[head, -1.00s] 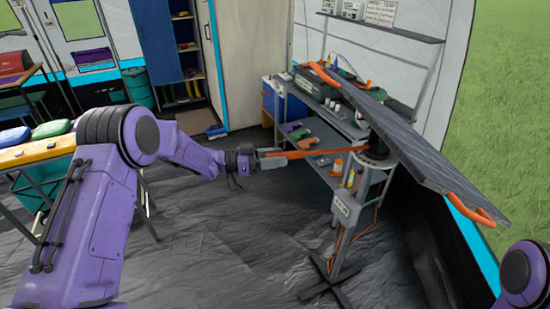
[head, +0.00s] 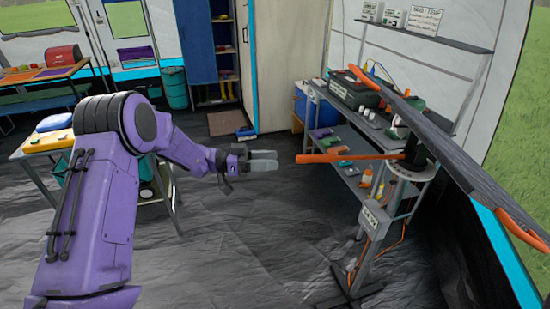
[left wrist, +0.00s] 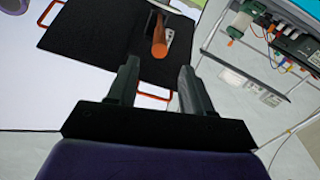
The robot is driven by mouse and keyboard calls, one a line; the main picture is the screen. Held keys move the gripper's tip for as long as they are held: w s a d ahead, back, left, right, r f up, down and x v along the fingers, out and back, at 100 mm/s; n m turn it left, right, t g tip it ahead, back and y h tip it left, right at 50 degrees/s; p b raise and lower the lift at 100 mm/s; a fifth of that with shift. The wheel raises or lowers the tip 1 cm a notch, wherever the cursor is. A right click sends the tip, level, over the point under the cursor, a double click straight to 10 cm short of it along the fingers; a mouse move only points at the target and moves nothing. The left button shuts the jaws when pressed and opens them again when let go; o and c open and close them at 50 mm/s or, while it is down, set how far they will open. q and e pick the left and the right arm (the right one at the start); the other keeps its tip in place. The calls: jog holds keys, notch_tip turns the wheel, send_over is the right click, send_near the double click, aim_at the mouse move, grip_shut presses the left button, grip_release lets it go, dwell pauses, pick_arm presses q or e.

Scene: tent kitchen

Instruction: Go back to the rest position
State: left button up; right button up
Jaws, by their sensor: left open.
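My left gripper (head: 264,161) is open and empty in the middle of the head view, held in the air above the grey floor. Its two fingers also show in the left wrist view (left wrist: 158,90). An orange bar (head: 345,157) on the stand points toward it, with a clear gap between the bar's tip and the fingers. In the left wrist view the bar (left wrist: 160,42) is seen nearly end-on, beyond the fingertips. The dark tilted panel (head: 440,135) with orange handles sits on top of the stand. My right gripper is not in view.
The stand's grey post (head: 372,250) and feet are on the floor at right. Shelves (head: 345,130) with boxes and bottles stand behind it. A yellow-edged table (head: 42,143) is at left, and a blue cabinet (head: 197,40) at the back. Open floor lies between.

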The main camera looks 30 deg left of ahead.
pick_arm(q)
notch_tip(320, 180, down, 10)
jog(key=w+a+n+t+y, duration=0.1)
jog(key=n+t+y, duration=0.6)
jog(key=n+y, duration=0.3)
jog(key=s+f+n+g+y, duration=0.4)
jog(key=s+f+n+y, duration=0.15)
jog(key=s+f, duration=0.5)
jog(key=s+d+f+g+y, duration=0.1)
jog(key=s+f+g, duration=0.3)
jog(key=s, duration=0.9)
jog(key=s+d+f+g+y, duration=0.1)
jog(key=s+f+g+y, duration=0.1)
jog(key=s+f+g, duration=0.3)
jog(key=s+f+n, duration=0.1)
jog(key=s+f, duration=0.3)
jog(key=s, duration=0.5)
jog(key=shift+d, duration=0.35)
jog(key=shift+r, duration=0.1)
